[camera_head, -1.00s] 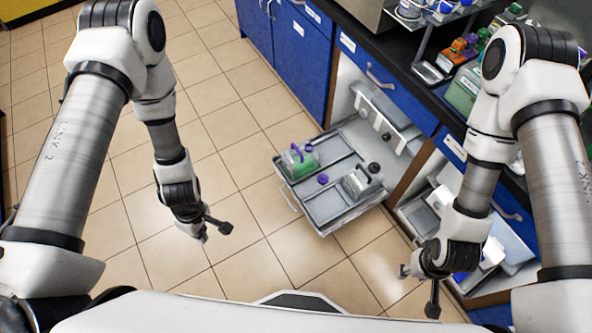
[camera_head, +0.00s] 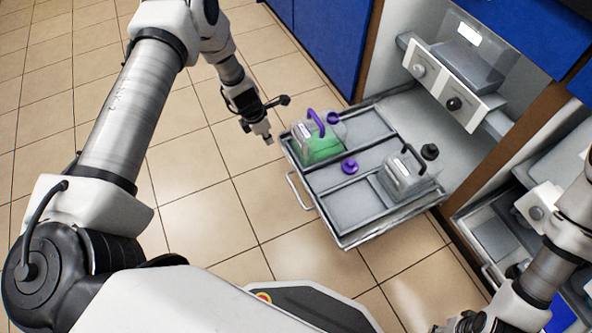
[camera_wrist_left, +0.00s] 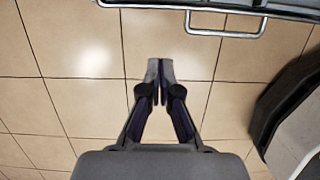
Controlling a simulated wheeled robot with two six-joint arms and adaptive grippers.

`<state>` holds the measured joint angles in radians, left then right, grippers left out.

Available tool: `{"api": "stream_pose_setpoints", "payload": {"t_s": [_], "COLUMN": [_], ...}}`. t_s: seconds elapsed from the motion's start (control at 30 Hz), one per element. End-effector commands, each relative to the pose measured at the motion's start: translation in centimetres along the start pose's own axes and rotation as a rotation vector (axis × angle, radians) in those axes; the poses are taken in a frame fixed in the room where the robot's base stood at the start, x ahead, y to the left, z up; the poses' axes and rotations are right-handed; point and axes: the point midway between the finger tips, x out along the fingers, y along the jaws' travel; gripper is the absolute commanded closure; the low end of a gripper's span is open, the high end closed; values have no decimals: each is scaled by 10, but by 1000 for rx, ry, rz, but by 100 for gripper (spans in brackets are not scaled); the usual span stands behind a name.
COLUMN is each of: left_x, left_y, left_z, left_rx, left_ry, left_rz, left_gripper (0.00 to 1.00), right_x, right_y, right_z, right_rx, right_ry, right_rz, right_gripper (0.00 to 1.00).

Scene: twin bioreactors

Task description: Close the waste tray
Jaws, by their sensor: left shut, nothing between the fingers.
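The waste tray (camera_head: 345,243) is a grey pull-out tray, extended from the open cabinet on the right. Its wire handle (camera_head: 297,190) is on its front side and also shows at the top of the left wrist view (camera_wrist_left: 225,35). A jug with green liquid and a purple handle (camera_head: 318,145) and a clear jug with a black cap (camera_head: 405,178) stand in the tray. My left gripper (camera_head: 268,138) is shut and empty, above the floor just beyond the tray's front left corner, apart from the handle. It points toward the handle side in the wrist view (camera_wrist_left: 160,68). My right gripper (camera_head: 462,324) is partly cut off at the bottom edge.
A purple cap (camera_head: 349,166) lies in the tray. A grey unit with knobs (camera_head: 455,85) is inside the cabinet above it. A second open bay (camera_head: 490,240) is at the right. The tiled floor (camera_head: 190,210) in front of the tray is clear.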

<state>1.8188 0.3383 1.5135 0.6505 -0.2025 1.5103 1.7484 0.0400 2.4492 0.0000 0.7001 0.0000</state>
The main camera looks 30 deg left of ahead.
Motion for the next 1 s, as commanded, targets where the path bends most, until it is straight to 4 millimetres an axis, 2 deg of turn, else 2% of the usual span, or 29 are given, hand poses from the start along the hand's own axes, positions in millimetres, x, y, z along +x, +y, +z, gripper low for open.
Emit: {"api": "stream_pose_setpoints", "payload": {"t_s": [0.03, 0.23, 0.33, 0.77, 0.8, 1.0], "left_x": [26, 34, 46, 139, 134, 138], "left_y": [2, 3, 2, 2, 3, 3], "left_z": [-7, -8, -8, -9, 4, 28], "left_rx": [-4, -3, -1, -1, 4, 1], "left_ry": [-4, -5, -3, -3, -7, -5], "left_rz": [3, 4, 3, 3, 5, 4], "left_gripper": [100, 100, 100, 100, 100, 100], "right_x": [29, 36, 44, 101, 100, 107], "right_y": [0, 0, 0, 1, 1, 1], "right_z": [0, -1, -1, -1, -1, -2], "right_rx": [0, 0, 0, 1, 1, 4], "right_ry": [0, 1, 2, 1, 1, 3], "right_rz": [0, 0, 0, 0, 0, 0], "right_gripper": [60, 60, 60, 60, 60, 60]}}
